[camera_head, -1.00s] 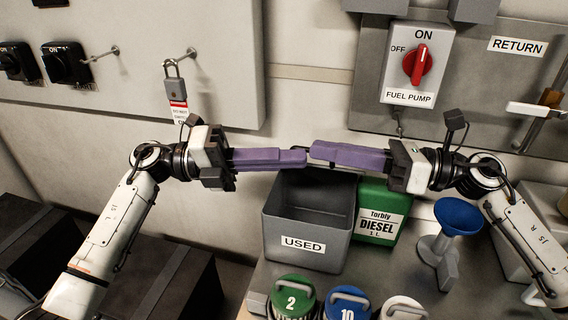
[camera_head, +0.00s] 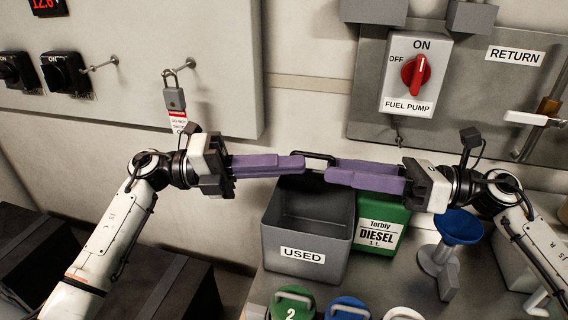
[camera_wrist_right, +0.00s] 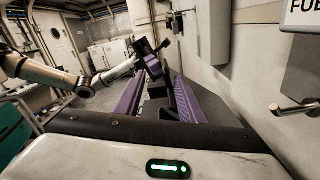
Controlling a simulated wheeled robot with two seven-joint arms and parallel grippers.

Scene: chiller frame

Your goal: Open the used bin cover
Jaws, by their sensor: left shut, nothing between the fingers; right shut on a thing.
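The grey used bin (camera_head: 300,255), with its USED label, stands at the lower middle of the head view, and I see into its open top. A dark handle (camera_head: 318,156) shows above the bin's back, between the grippers; the rest of the cover is hidden or edge-on. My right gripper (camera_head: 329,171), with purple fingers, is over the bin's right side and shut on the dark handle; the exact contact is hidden. My left gripper (camera_head: 303,164) is shut and empty, its tips by the handle's left end. In the right wrist view the right fingers (camera_wrist_right: 175,95) show.
A green diesel can (camera_head: 380,225) stands right of the bin, with a blue funnel (camera_head: 460,227) beyond it. Green (camera_head: 292,303) and blue (camera_head: 348,308) lidded containers stand in front. The wall with the fuel pump switch (camera_head: 416,75) is close behind.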

